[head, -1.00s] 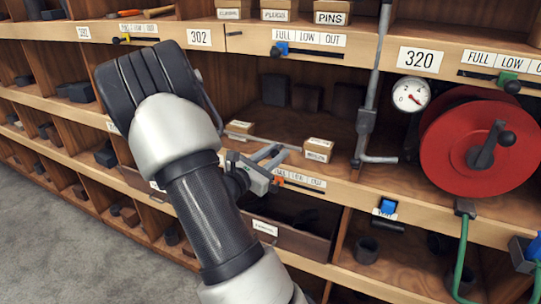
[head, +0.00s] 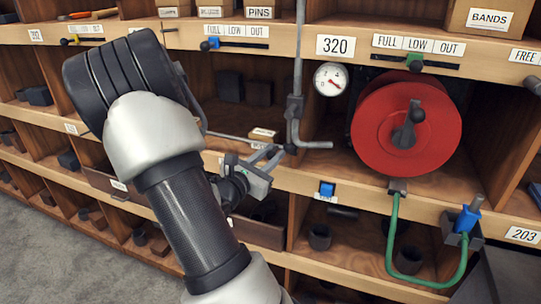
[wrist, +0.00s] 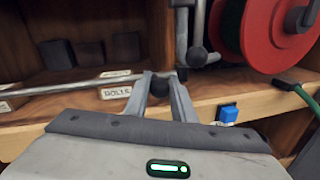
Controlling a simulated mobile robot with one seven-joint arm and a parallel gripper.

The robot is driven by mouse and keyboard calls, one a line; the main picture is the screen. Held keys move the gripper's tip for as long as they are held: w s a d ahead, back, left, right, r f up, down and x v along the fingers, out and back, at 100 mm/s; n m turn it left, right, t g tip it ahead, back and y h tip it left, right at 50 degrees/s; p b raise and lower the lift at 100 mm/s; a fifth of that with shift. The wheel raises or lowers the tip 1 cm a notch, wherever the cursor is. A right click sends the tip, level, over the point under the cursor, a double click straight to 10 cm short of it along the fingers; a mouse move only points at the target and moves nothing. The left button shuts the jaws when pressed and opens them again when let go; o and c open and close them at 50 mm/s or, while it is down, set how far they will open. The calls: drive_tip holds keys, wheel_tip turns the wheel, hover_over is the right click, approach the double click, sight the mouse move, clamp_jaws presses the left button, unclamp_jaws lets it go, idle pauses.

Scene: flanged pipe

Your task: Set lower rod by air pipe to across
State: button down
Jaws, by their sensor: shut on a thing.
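The air pipe (head: 296,70) is grey and runs down the front of the shelf beside the red reel, with a bent foot pointing right. The lower rod (head: 232,137) is thin and grey and lies nearly level across the compartment left of the pipe. A second dark ball (wrist: 197,57) sits by the pipe's foot. My arm hides the rod's far left end.
A red reel (head: 377,120) stands close right of the pipe. A blue switch (head: 327,189) is on the shelf edge below, near my gripper. A green hose (head: 391,235) hangs further right.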

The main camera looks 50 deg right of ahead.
drive_tip(key=shift+s+d+f, duration=0.1)
drive_tip(key=shift+s+f, duration=0.05)
drive_tip(key=shift+s, duration=0.15)
drive_tip(key=c, duration=1.5)
unclamp_jaws()
drive_tip(key=shift+a, duration=0.3)
drive_tip(key=v, duration=1.7)
drive_tip(key=shift+w, duration=0.15)
